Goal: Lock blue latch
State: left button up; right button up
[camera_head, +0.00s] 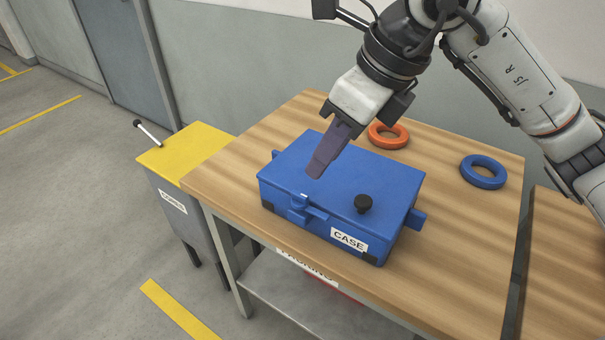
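The blue case (345,180) sits on the wooden table with its lid down. The blue latch (303,211) is on the case's front face, left of the CASE label (349,240). A small blue tab sticks out to the right from it; whether it is locked is too small to tell. My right gripper (317,168) comes in from the upper right and points down over the lid, above and behind the latch and apart from it. Its fingers look together, with nothing between them. My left gripper is not in view.
An orange ring (388,135) and a blue ring (483,172) lie on the wooden table (455,250) behind and right of the case. A yellow-topped grey bin (187,150) stands left of the table.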

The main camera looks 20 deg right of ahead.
aim_at(302, 195)
jog(key=p+x, duration=0.1)
jog(key=x, duration=0.9)
jog(key=shift+d, duration=0.2)
grip_shut()
